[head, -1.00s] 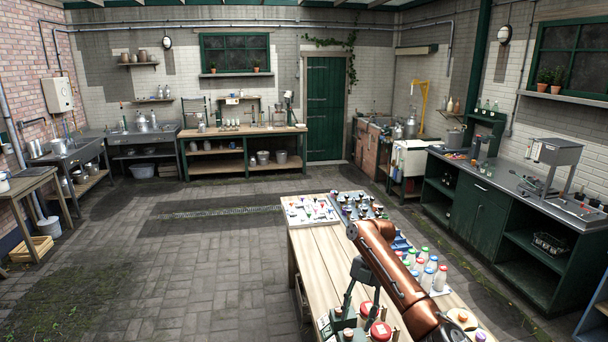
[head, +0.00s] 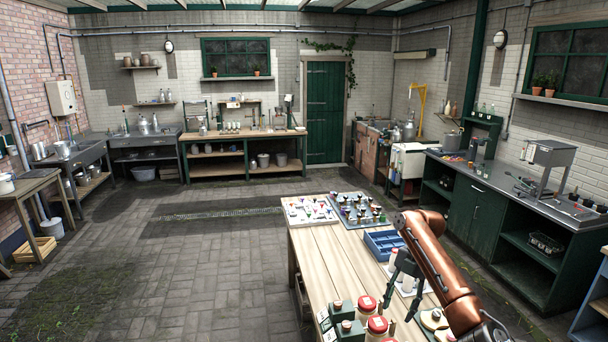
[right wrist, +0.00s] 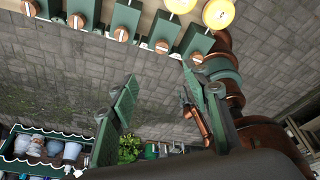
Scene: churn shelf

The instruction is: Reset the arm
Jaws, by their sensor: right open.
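My right arm (head: 440,265), copper-coloured, reaches in from the lower right of the head view over the wooden table (head: 322,262). My right gripper (head: 402,292) hangs below its end with dark green fingers. In the right wrist view the fingers of the right gripper (right wrist: 160,88) are apart, with nothing between them. My left gripper is in neither view.
Red-lidded jars (head: 367,304) and green boxes (head: 342,308) stand at the table's near end. A blue crate (head: 383,245) lies behind the gripper. Trays of small items (head: 309,211) fill the table's far end. The table's left strip is bare.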

